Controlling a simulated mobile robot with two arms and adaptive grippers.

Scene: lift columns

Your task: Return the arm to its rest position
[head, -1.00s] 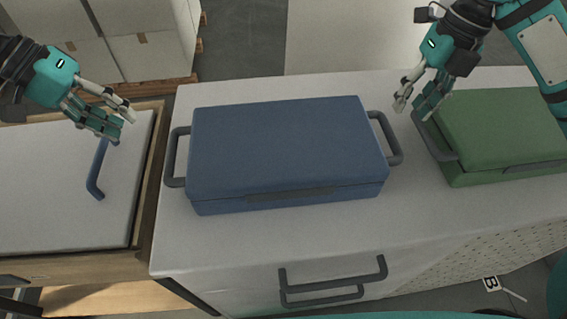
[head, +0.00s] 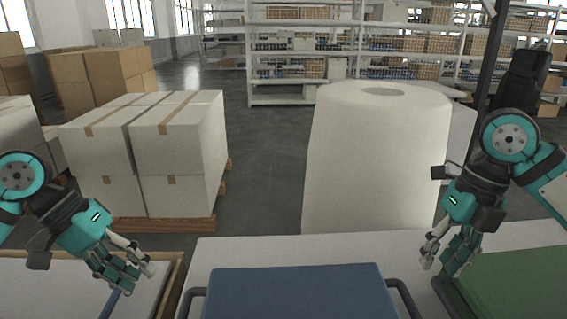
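My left gripper (head: 134,270) is at the lower left in the head view, above a white panel in a wooden frame with a blue handle (head: 110,304). Its fingers are apart with nothing between them. My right gripper (head: 444,258) is at the lower right, between the blue case and the green case. Its fingers are also apart and look empty. The blue case (head: 300,292) lies on the white counter (head: 240,250), cut off by the bottom edge. The green case (head: 520,285) lies to its right, partly out of view.
Behind the counter stands a large white roll (head: 375,160). White boxes (head: 180,150) are stacked on a pallet (head: 160,225) behind the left arm. Brown cartons (head: 105,75) stand further back left. Shelving (head: 340,50) lines the back. Grey floor (head: 262,170) is free between boxes and roll.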

